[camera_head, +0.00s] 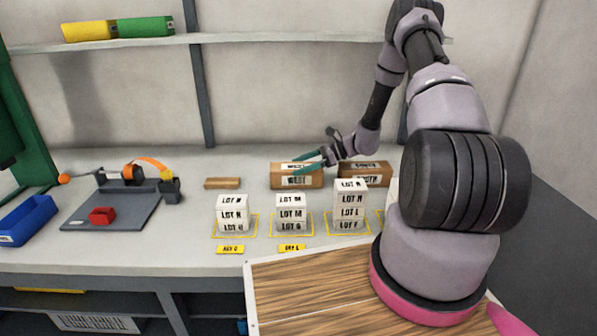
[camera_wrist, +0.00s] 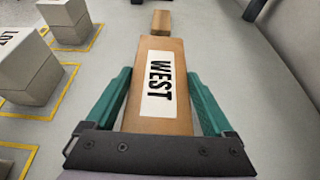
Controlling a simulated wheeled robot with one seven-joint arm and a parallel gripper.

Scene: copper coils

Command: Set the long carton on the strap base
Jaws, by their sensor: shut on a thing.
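The long brown carton (camera_head: 283,183) lies at the back middle of the table, with WEST labels on its top and front. It also fills the middle of the wrist view (camera_wrist: 160,52). My gripper (camera_head: 308,161) reaches it from the right, and its teal fingers (camera_wrist: 158,76) are shut on the carton's two long sides. I cannot tell whether the carton is clear of the table. The strap base looks to be the flat grey plate (camera_head: 115,218) on the left, with an orange strap (camera_head: 152,163) arching over its back and a red block (camera_head: 102,215) on its front.
A small brown block (camera_head: 222,183) lies between the plate and carton; the wrist view also shows it (camera_wrist: 161,21). Another carton (camera_head: 375,181) is on the right. White LOT stacks (camera_head: 232,213) stand in yellow outlines in front. A blue bin (camera_head: 25,222) is far left.

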